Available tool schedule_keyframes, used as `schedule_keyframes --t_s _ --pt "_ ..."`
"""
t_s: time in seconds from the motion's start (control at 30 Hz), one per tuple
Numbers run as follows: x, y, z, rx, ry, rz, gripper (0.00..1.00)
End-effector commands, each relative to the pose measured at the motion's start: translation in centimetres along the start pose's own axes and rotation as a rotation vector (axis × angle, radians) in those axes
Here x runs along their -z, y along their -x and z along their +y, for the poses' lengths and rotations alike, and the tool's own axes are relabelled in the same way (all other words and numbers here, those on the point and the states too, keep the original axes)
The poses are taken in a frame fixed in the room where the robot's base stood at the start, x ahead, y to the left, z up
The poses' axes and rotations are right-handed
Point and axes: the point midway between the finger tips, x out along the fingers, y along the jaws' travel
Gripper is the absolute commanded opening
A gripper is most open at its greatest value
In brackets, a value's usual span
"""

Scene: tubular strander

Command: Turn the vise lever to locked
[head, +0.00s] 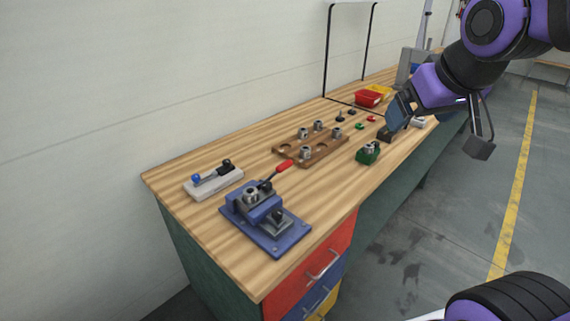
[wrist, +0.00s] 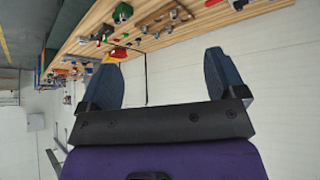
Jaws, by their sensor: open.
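The blue vise (head: 262,214) stands on a blue base plate near the front left end of the wooden bench. Its lever has a red handle (head: 284,166) that points up and to the right, toward the back of the bench. My gripper (head: 396,112) is up over the far right part of the bench, well apart from the vise. In the wrist view my gripper (wrist: 170,82) has its two dark fingers spread wide with nothing between them. That view looks along the bench tilted, and the vise is too small there to make out surely.
A grey block with a blue-knobbed lever (head: 212,181) sits left of the vise. A wooden tray (head: 318,155) with metal cylinders lies behind it, with a green block (head: 368,152) to its right. Red bins (head: 368,98) and a black frame (head: 328,50) stand farther back. The floor in front is clear.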

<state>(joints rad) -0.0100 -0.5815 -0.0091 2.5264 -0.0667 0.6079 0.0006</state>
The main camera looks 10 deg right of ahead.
Motion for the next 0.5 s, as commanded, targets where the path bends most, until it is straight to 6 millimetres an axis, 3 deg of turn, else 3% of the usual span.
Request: schedule_keyframes --t_s 0.2,0.5 --pt "4.7 -6.1 0.3 -0.014 0.07 0.119 0.89" --pt "9.2 -14.2 -0.7 0.014 0.175 0.296 0.89"
